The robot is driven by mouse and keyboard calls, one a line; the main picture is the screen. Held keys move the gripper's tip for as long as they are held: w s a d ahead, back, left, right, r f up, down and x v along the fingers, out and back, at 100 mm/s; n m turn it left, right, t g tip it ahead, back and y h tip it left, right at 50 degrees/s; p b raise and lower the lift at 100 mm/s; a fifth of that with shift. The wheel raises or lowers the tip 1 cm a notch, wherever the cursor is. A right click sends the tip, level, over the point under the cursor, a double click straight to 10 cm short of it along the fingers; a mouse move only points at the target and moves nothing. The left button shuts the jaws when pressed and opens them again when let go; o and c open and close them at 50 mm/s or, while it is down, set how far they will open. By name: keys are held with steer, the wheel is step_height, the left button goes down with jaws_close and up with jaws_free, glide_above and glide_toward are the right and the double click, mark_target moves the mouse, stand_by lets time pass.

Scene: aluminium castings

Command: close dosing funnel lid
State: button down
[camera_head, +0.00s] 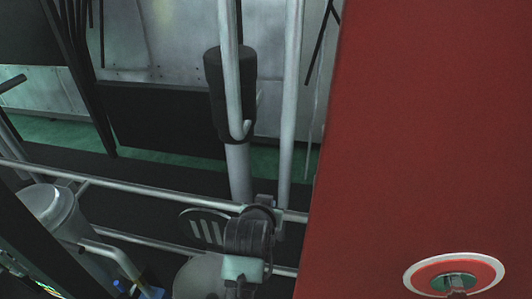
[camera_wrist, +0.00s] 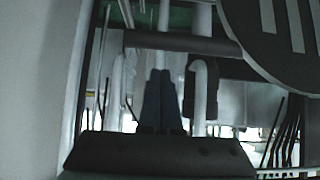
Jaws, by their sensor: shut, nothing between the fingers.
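In the wrist view, my gripper (camera_wrist: 160,74) shows as two dark fingers pressed together, with nothing between them. A dark round plate with slots (camera_wrist: 285,40) is close by at the upper right, apart from the fingers. A similar slotted plate (camera_head: 204,228) shows low in the head view, above a pale rounded body (camera_head: 198,279). I cannot tell for sure whether these are the funnel lid and funnel. A dark jointed part with a pale block sits just right of the plate; I cannot make out my fingers there.
A red panel (camera_head: 425,130) with a round switch (camera_head: 454,276) fills the right of the head view. Metal rails (camera_head: 130,184) cross the lower left. A hooked tube (camera_head: 234,85) stands upright at centre, and a grey canister (camera_head: 50,208) stands at left.

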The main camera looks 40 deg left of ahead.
steer(key=shift+s+d+f+p, duration=0.3)
steer(key=shift+s+d+p, duration=0.25)
steer(key=shift+s, duration=0.2)
steer(key=shift+s+d+f+p, duration=0.25)
steer(key=shift+s+d+p, duration=0.2)
steer(key=shift+s, duration=0.3)
